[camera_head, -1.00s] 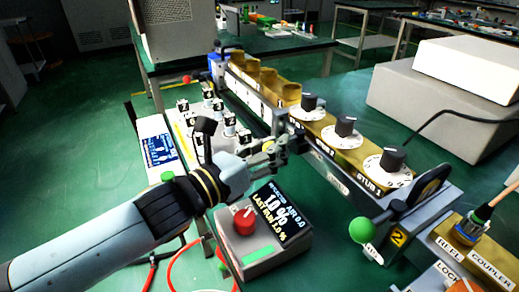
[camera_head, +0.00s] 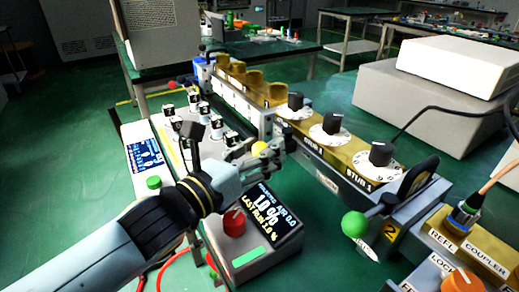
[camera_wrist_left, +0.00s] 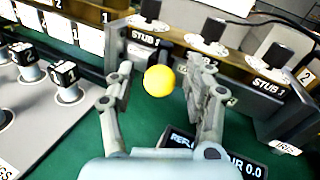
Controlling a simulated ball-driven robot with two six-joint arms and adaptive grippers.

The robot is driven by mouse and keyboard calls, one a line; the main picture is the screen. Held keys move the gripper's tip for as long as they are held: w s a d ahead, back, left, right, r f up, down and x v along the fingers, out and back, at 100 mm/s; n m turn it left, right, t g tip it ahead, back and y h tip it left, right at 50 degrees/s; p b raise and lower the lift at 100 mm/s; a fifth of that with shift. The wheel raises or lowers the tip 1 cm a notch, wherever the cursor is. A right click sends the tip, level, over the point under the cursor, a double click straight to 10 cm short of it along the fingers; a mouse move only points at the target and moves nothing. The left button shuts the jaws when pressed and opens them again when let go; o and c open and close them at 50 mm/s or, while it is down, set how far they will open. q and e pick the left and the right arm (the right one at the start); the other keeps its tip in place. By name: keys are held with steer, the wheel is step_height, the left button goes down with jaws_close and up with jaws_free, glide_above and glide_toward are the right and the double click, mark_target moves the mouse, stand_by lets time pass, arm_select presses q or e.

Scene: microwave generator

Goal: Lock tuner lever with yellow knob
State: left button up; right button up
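The tuner (camera_head: 345,163) is a long grey and gold unit with black dials on top, marked STUB. The round yellow knob (camera_head: 259,149) is at its near side, left of the STUB 1 end; its lever is mostly hidden by my fingers. In the left wrist view the yellow knob (camera_wrist_left: 158,81) sits between the two fingers of my left gripper (camera_wrist_left: 158,70), with a gap on its left and the right finger closer. My left gripper (camera_head: 262,151) is open around the knob; contact is not clear. My right gripper is not in view.
A control box (camera_head: 255,228) with a red knob and display lies below my left gripper. Several small black-and-white posts (camera_head: 194,105) stand on a plate to the left. A green ball knob (camera_head: 355,224) and coupler (camera_head: 470,245) are at the right. Grey boxes (camera_head: 430,92) stand behind.

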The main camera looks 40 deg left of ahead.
arm_select(q)
steer(key=shift+r, duration=0.1)
steer(key=shift+s, duration=0.35)
steer(key=s, duration=1.1)
steer(key=shift+a, duration=0.4)
